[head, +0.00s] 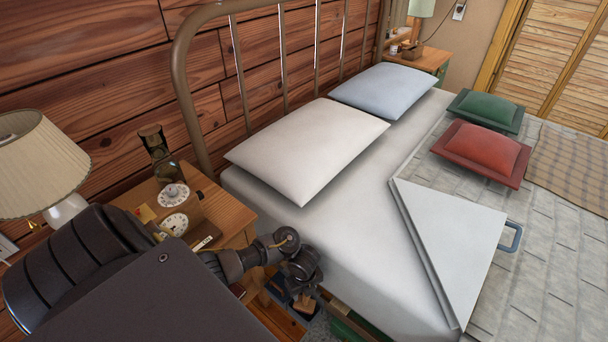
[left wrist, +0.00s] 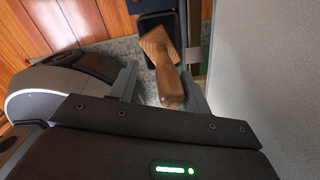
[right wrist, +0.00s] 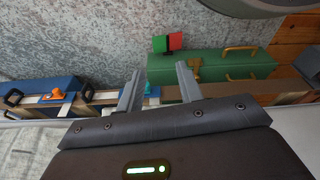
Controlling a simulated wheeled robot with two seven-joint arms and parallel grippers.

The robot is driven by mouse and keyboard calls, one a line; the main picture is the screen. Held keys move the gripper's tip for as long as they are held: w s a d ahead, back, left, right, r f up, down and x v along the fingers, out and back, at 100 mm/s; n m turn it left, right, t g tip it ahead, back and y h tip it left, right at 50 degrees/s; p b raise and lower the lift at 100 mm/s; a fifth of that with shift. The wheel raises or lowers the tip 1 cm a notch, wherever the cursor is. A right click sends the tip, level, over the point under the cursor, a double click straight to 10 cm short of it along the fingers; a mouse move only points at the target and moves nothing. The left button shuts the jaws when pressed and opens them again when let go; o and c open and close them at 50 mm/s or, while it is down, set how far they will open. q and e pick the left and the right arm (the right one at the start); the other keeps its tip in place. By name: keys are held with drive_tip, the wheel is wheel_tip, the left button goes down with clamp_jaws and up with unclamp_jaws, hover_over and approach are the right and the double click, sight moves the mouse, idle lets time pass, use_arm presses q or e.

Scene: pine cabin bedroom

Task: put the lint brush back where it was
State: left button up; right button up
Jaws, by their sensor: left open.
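My right gripper (right wrist: 158,82) is open and empty in the right wrist view.
The bed holds pillows and a white folded board (head: 455,240). The right wrist view shows a green toolbox (right wrist: 225,68) and a blue box (right wrist: 45,92).

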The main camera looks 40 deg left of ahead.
use_arm(q)
drive_tip(key=shift+r, duration=0.2)
wheel_tip(320, 180, up, 6)
drive_tip(key=p, duration=0.4)
drive_tip(key=shift+r, duration=0.15)
drive_tip(key=shift+r+p, duration=2.05)
drive_tip(key=shift+r, duration=0.9)
use_arm(e)
drive_tip(key=s+d+f, duration=0.4)
drive_tip(key=s+f, duration=0.3)
drive_tip(key=s, duration=0.1)
drive_tip(key=s+d+f+g+h, duration=0.1)
drive_tip(key=s+d+f, duration=0.3)
drive_tip(key=s+f, duration=0.3)
drive_tip(key=shift+s+d+f+g, duration=0.2)
drive_tip(key=shift+s+d+g, duration=0.15)
drive_tip(key=shift+s, duration=0.6)
